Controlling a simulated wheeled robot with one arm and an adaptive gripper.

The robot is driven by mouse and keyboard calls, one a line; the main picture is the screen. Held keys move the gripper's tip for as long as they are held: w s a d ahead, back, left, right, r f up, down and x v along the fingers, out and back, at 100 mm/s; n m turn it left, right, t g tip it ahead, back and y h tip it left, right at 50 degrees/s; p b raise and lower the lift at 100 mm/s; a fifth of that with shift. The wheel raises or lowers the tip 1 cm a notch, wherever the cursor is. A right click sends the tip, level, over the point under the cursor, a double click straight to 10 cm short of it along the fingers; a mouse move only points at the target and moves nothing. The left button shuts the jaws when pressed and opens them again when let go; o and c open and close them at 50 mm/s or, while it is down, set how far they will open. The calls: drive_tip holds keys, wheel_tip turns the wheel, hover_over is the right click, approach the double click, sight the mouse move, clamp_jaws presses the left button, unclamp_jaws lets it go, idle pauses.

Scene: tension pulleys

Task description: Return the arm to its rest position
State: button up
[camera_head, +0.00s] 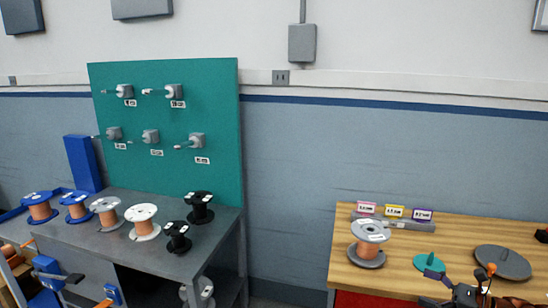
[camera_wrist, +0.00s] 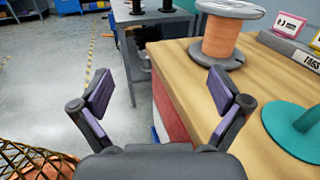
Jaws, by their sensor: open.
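My gripper (camera_wrist: 160,100) is open and empty in the wrist view, with its two fingers spread wide over the near edge of the wooden table. In the head view, part of my gripper (camera_head: 462,287) shows at the bottom right, in front of the wooden table. A copper wire spool with light grey flanges (camera_head: 370,240) stands upright on the wooden table; it also shows in the wrist view (camera_wrist: 222,38), beyond and right of my fingers, apart from them.
The wooden table (camera_head: 440,233) holds tag cards (camera_head: 395,211), a teal disc (camera_head: 428,263) and a grey disc (camera_head: 502,262). A grey bench (camera_head: 150,255) at left holds several spools before a green pulley board (camera_head: 165,130). Open floor (camera_wrist: 60,65) lies left in the wrist view.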

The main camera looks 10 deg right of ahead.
drive_tip(key=w+a+r+n+g+y+p, duration=0.1)
drive_tip(key=a+r+n+g, duration=0.3)
drive_tip(key=a, duration=0.4)
drive_tip(key=w+a+r+n+g+y, duration=0.1)
drive_tip(key=a+r+n+g, duration=0.15)
drive_tip(key=a+r, duration=0.4)
drive_tip(key=s+a+r+n+g+h+p, duration=0.1)
drive_tip(key=s+a+r+n+g+h, duration=0.2)
drive_tip(key=a, duration=0.6)
drive_tip(key=s+a+r+n+g+p, duration=0.1)
drive_tip(key=s+a+n+g, duration=0.2)
drive_tip(key=s+a+n, duration=0.4)
drive_tip(key=s+a+n+g+h+p, duration=0.25)
drive_tip(key=s+a+n+h, duration=0.35)
drive_tip(key=s, duration=0.6)
drive_tip(key=s+d+n+t+h+p, duration=0.1)
drive_tip(key=s+d+n+h, duration=0.2)
drive_tip(key=s+d+h, duration=0.3)
drive_tip(key=shift+s+d+f+h+p, duration=0.3)
drive_tip(key=shift+s+f, duration=0.15)
drive_tip(key=shift+s, duration=1.7)
drive_tip(key=shift+c, duration=0.2)
